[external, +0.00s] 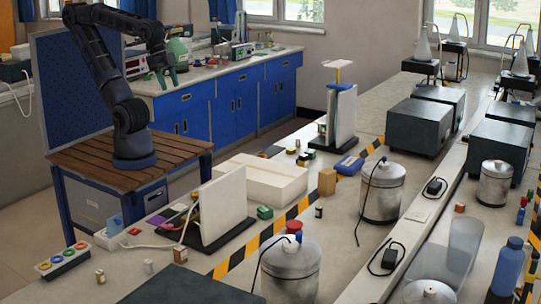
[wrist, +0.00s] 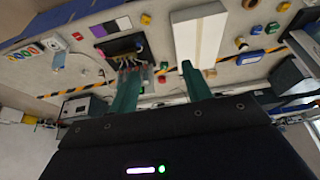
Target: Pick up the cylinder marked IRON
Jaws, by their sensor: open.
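No marking is readable, so I cannot tell which is IRON.
A white upright panel (external: 222,205), a cream box (external: 262,182) and large metal canisters (external: 381,190) crowd the bench. Cables lie among them. A round-button box (external: 62,262) is at the near left. Dark boxes (external: 418,126) stand at the right.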

